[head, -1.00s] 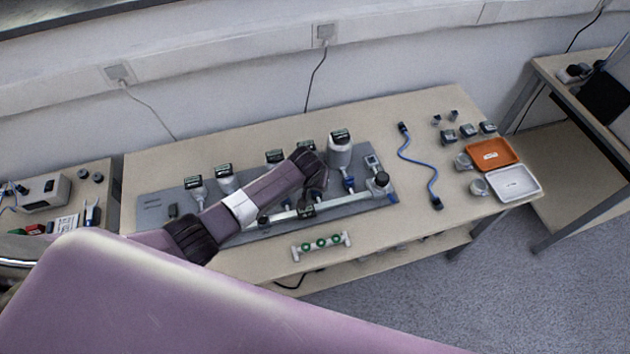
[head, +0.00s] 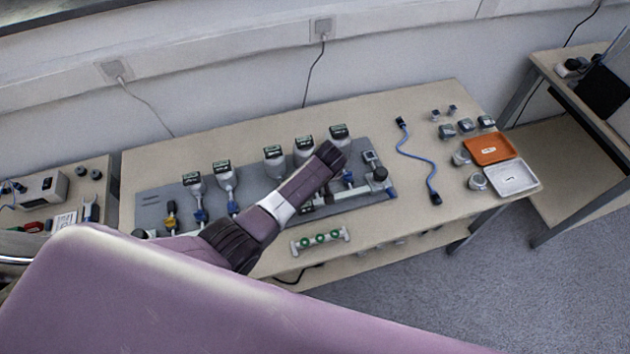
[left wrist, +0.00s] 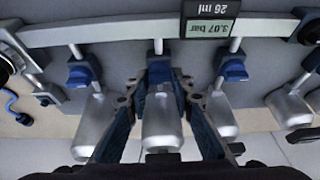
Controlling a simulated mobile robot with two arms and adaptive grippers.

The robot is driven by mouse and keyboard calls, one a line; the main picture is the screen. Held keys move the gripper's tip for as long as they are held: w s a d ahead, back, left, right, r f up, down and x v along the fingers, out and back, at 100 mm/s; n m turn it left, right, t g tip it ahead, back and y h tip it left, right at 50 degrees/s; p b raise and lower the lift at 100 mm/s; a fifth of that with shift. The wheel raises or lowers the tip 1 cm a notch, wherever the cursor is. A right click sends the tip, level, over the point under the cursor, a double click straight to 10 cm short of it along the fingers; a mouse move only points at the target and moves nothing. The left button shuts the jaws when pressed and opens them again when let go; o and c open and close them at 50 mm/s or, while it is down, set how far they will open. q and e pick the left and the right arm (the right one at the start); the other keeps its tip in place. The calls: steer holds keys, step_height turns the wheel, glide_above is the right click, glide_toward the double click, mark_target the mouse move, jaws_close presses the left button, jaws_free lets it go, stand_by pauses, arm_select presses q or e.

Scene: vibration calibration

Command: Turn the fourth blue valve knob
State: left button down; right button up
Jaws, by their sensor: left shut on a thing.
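A grey panel (head: 150,198) on the table carries a row of several white cylinders with small displays, and blue valve knobs in front of them. My left gripper (left wrist: 160,82) is over the right half of the row and shut on the fourth blue knob (left wrist: 160,72) from the left in the head view. One blue knob (left wrist: 80,73) is to its left in the left wrist view, and another (left wrist: 232,68) is to its right. A pale cylinder (left wrist: 161,122) shows between the fingers. In the head view my arm hides the held knob and the fingertips. My right gripper is not in view.
A blue cable (head: 418,158), an orange tray (head: 478,158) and a white tray (head: 527,181) are to the right. Neighbouring knobs and cylinders stand close on both sides of the gripper.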

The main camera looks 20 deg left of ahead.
arm_select(q)
steer(key=shift+w+r, duration=0.1)
steer(key=c, duration=1.7)
jaws_free()
steer(key=v, duration=1.2)
